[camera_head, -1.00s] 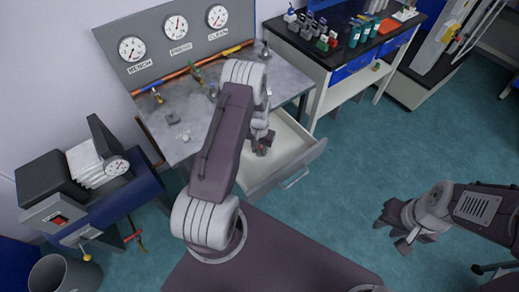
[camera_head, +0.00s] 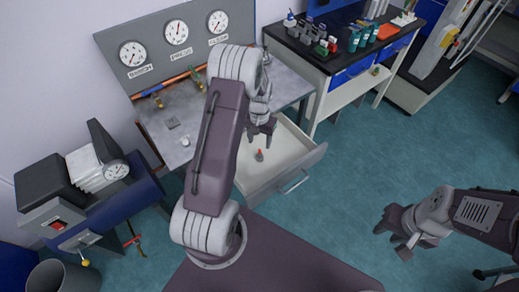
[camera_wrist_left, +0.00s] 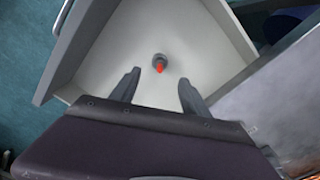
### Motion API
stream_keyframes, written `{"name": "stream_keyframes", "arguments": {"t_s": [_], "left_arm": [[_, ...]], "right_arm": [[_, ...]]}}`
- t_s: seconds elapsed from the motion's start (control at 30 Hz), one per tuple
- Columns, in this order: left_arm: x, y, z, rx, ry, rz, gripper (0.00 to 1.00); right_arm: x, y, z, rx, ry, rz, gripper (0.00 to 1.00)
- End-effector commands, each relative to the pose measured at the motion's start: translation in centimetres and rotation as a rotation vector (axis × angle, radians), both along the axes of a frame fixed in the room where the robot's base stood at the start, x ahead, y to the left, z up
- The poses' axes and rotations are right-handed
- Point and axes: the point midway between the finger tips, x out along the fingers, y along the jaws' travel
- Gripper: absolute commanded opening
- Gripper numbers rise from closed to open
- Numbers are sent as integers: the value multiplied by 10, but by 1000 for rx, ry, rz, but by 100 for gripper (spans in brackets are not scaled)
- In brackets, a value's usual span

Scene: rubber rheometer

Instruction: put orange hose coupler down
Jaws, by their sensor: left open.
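The orange hose coupler (camera_head: 259,155), a small grey piece with an orange-red tip, stands on the floor of the open white drawer (camera_head: 246,183). It also shows in the left wrist view (camera_wrist_left: 160,64), apart from the drawer walls. My left gripper (camera_head: 262,138) is above the drawer. In the left wrist view its two fingers (camera_wrist_left: 159,90) are spread wide and empty, with the coupler ahead of the gap between them and touching neither. My right gripper (camera_head: 394,232) hangs over the floor at the right, away from the drawer; its jaw gap is not clear.
Above the drawer is a grey worktop (camera_head: 165,122) with small parts and a gauge panel (camera_head: 175,45) behind it. A bench with bottles (camera_head: 354,40) stands at the back right. A blue machine (camera_head: 125,200) is at the left.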

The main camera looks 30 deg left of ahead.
Motion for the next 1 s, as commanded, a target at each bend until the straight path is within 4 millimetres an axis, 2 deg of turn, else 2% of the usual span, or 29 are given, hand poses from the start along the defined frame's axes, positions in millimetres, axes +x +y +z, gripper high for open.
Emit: {"name": "stream_keyframes", "arguments": {"t_s": [0.1, 0.37, 0.47, 0.6, 0.73, 0.83, 1.0], "left_arm": [[0, 0, 17, 0, -1, 0, 54], [-4, -6, 30, 0, -2, -6, 54], [-25, -36, 58, 1, -25, -31, 54], [-85, -87, 97, -2, -70, -76, 54], [-135, -111, 110, -8, -95, -104, 54], [-154, -118, 112, -11, -103, -111, 54], [-158, -118, 112, -12, -103, -111, 54]], "right_arm": [[0, 0, 0, 0, 0, 0, 32], [0, 0, 0, 0, 0, 0, 32], [0, 0, 0, 0, 0, 0, 32], [0, 0, 0, 0, 0, 0, 32], [0, 0, 0, 0, 0, 0, 32], [0, 0, 0, 0, 0, 0, 32], [0, 0, 0, 0, 0, 0, 32]]}}
